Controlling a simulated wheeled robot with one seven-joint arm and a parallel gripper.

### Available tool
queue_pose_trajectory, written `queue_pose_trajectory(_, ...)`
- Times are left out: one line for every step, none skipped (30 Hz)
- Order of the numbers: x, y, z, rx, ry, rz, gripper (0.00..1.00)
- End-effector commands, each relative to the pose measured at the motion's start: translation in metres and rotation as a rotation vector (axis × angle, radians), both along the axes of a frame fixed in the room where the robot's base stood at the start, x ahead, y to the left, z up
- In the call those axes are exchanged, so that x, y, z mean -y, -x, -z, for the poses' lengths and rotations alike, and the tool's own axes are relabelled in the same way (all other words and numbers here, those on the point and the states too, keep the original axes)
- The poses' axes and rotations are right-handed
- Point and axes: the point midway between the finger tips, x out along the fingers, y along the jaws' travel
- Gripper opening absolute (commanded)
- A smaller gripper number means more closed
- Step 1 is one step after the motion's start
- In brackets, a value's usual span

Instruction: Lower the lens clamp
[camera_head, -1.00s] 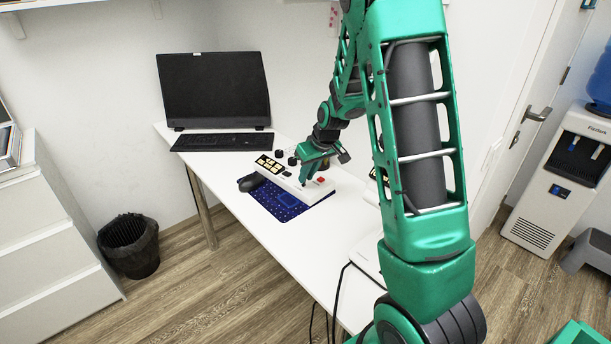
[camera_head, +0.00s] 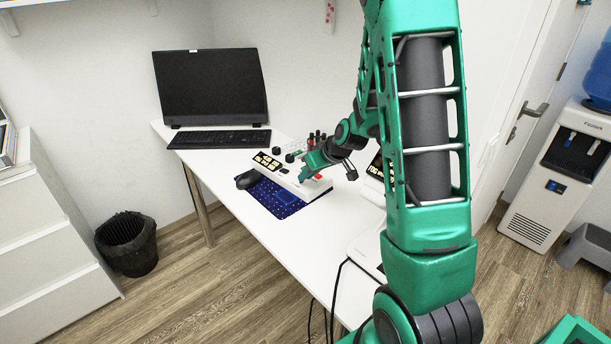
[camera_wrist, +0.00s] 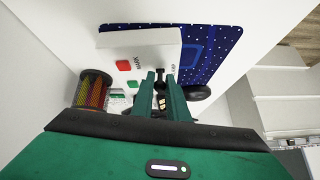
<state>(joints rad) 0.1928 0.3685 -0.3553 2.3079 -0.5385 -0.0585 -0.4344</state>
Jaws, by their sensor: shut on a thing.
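My gripper (camera_head: 305,174) is at the device's near right part. In the wrist view, the fingers of my gripper (camera_wrist: 161,82) are closed around a small dark part of the device, which I take for the lens clamp (camera_wrist: 160,84). The fingers hide most of it, so its height and tilt cannot be told.
A mouse (camera_head: 248,180) lies on the blue mat (camera_head: 278,198). A mesh cup (camera_wrist: 95,88) is close left of my fingers in the wrist view. The table's front left is clear.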

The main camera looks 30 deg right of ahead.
Motion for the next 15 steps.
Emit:
queue_pose_trajectory(-0.0007,0.0014,0.0013,-0.004,-0.001,0.000,0.16)
queue_pose_trajectory(-0.0007,0.0015,0.0014,-0.005,-0.001,0.000,0.23)
queue_pose_trajectory(-0.0007,0.0014,0.0013,-0.005,-0.001,0.000,0.26)
queue_pose_trajectory(-0.0006,0.0013,0.0013,-0.005,-0.001,0.000,0.26)
queue_pose_trajectory(-0.0006,0.0013,0.0011,-0.004,-0.001,0.000,0.26)
queue_pose_trajectory(-0.0005,0.0011,0.0010,-0.004,-0.001,0.000,0.26)
queue_pose_trajectory(-0.0004,0.0010,0.0010,-0.004,-0.001,0.000,0.26)
queue_pose_trajectory(-0.0004,0.0010,0.0008,-0.004,-0.001,0.000,0.26)
queue_pose_trajectory(-0.0003,0.0009,0.0008,-0.003,0.000,0.001,0.26)
queue_pose_trajectory(-0.0003,0.0009,0.0006,-0.003,0.000,0.000,0.26)
queue_pose_trajectory(-0.0003,0.0008,0.0003,-0.003,0.000,0.000,0.26)
queue_pose_trajectory(-0.0003,0.0006,-0.0008,-0.003,0.000,0.000,0.26)
queue_pose_trajectory(-0.0002,0.0004,-0.0022,-0.002,0.000,0.000,0.26)
queue_pose_trajectory(-0.0003,0.0002,-0.0041,-0.001,0.000,0.000,0.26)
queue_pose_trajectory(-0.0003,-0.0001,-0.0077,0.000,0.001,-0.001,0.26)
